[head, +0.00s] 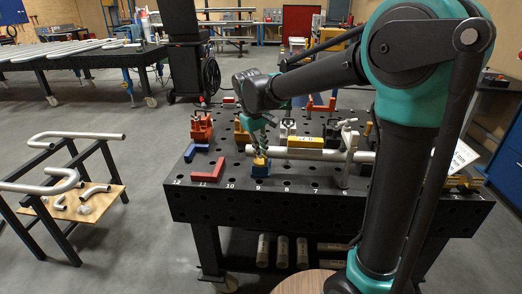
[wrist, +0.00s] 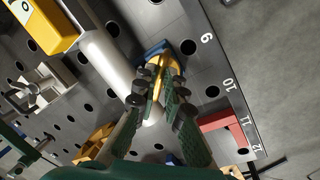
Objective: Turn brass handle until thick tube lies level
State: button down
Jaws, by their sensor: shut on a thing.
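The thick tube (head: 316,154) is a pale silver pipe lying along the front of the black table, close to level in the head view; a slight tilt cannot be ruled out. It also shows in the wrist view (wrist: 108,60), running diagonally beside my fingers. The brass handle (wrist: 160,68) is yellow and sits between my fingertips, above a blue base (head: 261,171). My gripper (head: 259,152) points down at the tube's left end and is shut on the handle. The wrist view shows both fingers (wrist: 160,98) around it, hiding part of it.
A yellow block (head: 306,142) and a grey clamp stand (head: 347,155) are close to the tube. Red brackets (head: 210,171) lie on the left of the perforated table (head: 225,199). A rack with bent tubes (head: 75,180) stands on the floor at left.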

jog(key=shift+n, duration=0.3)
jog(key=n, duration=0.4)
jog(key=shift+w+d+t+y, duration=0.1)
jog(key=shift+d+t+y, duration=0.1)
jog(key=shift+t+y, duration=0.1)
jog(key=shift+w+d+n+y, duration=0.1)
jog(key=shift+n+y, duration=0.2)
jog(key=shift+n, duration=1.3)
jog(key=c, duration=1.6)
grip_release()
